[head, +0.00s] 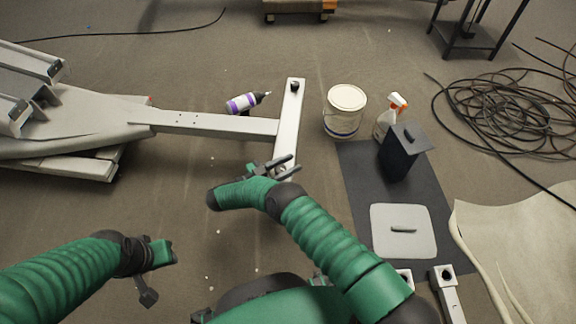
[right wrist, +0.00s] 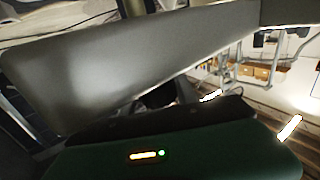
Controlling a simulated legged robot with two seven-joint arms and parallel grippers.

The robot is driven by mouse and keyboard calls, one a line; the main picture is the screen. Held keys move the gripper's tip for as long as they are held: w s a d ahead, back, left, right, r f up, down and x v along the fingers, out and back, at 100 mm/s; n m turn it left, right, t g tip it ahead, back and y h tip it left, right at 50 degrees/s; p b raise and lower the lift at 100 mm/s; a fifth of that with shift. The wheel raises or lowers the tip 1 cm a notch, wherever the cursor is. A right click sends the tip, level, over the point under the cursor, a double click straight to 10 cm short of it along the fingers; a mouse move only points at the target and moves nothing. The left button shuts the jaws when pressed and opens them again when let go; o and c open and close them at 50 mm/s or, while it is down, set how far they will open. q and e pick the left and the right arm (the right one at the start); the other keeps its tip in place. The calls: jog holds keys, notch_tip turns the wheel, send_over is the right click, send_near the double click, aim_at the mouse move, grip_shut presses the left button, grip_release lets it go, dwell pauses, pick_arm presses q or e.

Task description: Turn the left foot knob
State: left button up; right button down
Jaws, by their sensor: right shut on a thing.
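The grey elliptical frame (head: 215,124) lies on the floor and ends in a crossbar (head: 289,125). A black foot knob (head: 294,87) shows at the crossbar's far end. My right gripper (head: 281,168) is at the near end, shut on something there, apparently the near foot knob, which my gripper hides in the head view. In the right wrist view the grey bar (right wrist: 120,65) fills the upper part, with a dark shape just under it, too dim to make out. My left gripper (head: 147,290) hangs empty over bare floor at lower left; its finger opening is unclear.
A purple-and-white bottle (head: 243,103) lies beside the crossbar. A white bucket (head: 345,110), a spray bottle (head: 391,113) and a black box (head: 402,153) stand to the right, near a dark mat (head: 362,180). Coiled cable (head: 500,110) lies farther right. Floor left of my right arm is clear.

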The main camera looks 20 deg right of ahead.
dwell(0.3)
jog(key=c, duration=0.9)
grip_release()
jog(key=shift+c, duration=0.2)
